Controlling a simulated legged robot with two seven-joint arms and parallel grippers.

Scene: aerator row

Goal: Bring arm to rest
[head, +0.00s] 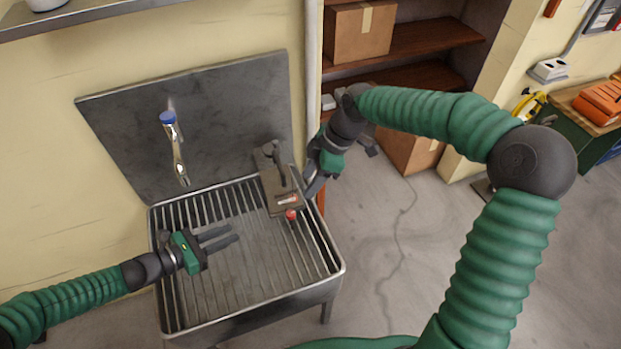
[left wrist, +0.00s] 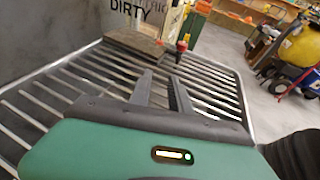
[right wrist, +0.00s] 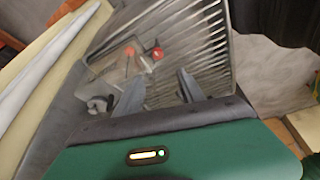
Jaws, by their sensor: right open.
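My left gripper (head: 236,234) is over the slatted metal sink rack, its fingers apart with nothing between them. In the left wrist view its two fingertips (left wrist: 160,80) point across the slats toward a brown-grey block. My right gripper (head: 310,192) hangs at the right side of the sink, beside the block, on an arm bent high over the floor. Its fingers are apart and empty, and in the right wrist view they (right wrist: 158,80) point toward the rack. I cannot tell whether the right gripper touches the sink edge.
The slatted sink (head: 250,292) has a raised rim. A block with a dark handle (head: 290,204) and a red knob (head: 291,215) sit at its right side. A tap with a blue top (head: 169,118) juts from the metal backplate (head: 230,110).

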